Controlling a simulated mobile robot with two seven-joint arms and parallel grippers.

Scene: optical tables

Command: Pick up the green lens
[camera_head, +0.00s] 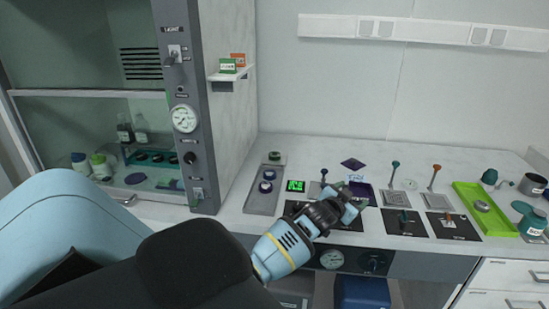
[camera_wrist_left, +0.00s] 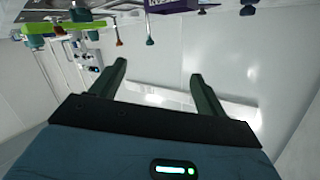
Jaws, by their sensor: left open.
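A small dark green round piece (camera_head: 274,157), possibly the green lens, sits at the back end of a grey tray (camera_head: 262,203) on the bench. Two purple-and-white round pieces (camera_head: 267,174) lie in front of it on the tray. My left gripper (camera_head: 352,204) is above the bench, to the right of the tray and apart from the green piece. In the left wrist view its two fingers (camera_wrist_left: 160,80) are spread with nothing between them. The wrist view faces mostly the pale wall, and I cannot make out the green piece there. My right gripper is not in view.
Upright stirrer-like posts (camera_head: 395,172) and dark mats (camera_head: 452,226) are to the right of my gripper. A bright green tray (camera_head: 468,190) and teal containers (camera_head: 530,222) stand at the far right. A fume cupboard (camera_head: 183,60) bounds the left.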

